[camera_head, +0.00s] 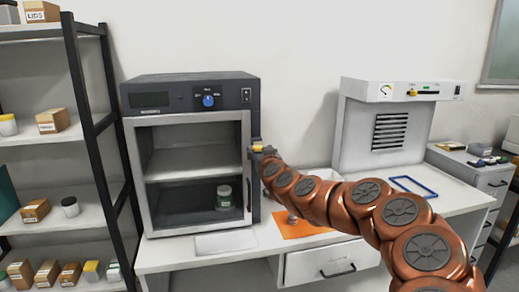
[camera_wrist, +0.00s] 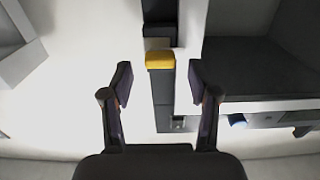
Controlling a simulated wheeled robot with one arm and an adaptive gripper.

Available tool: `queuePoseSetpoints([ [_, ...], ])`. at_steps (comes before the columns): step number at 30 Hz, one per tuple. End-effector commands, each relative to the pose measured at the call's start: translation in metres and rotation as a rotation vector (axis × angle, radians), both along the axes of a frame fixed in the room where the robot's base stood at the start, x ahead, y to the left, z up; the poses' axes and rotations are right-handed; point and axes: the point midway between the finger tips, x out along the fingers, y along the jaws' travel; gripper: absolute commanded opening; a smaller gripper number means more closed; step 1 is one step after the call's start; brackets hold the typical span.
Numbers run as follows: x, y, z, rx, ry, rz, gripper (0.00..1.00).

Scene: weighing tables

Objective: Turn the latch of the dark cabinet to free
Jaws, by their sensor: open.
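The dark cabinet (camera_head: 185,82) stands on the left part of the white bench, with a pale-framed glass door (camera_head: 248,190) that looks shut. Its yellow latch (camera_head: 257,149) sits at the door's right edge. My gripper (camera_head: 266,153) is beside the latch at the end of the copper-coloured arm; its fingers are small and partly hidden there. In the wrist view the yellow latch (camera_wrist: 160,61) lies in line with the gap between the two spread fingers of my gripper (camera_wrist: 159,82), apparently not touching either. Any latch markings are unreadable.
A jar (camera_head: 224,197) stands inside the cabinet. A blue knob (camera_head: 208,101) is on its top panel. An orange mat (camera_head: 292,228) lies on the bench below my arm. A white fume unit (camera_head: 355,125) stands to the right, and a shelf rack (camera_head: 95,140) to the left.

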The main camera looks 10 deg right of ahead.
Motion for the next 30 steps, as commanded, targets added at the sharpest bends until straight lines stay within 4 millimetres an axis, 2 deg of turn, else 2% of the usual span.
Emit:
queuePoseSetpoints([
  [7, 0.013, 0.0, 0.001, -0.001, -0.001, -0.001, 0.6],
  [19, 0.016, 0.0, 0.0, -0.001, 0.0, 0.0, 0.6],
  [30, 0.016, 0.0, 0.0, -0.001, 0.0, 0.0, 0.23],
])
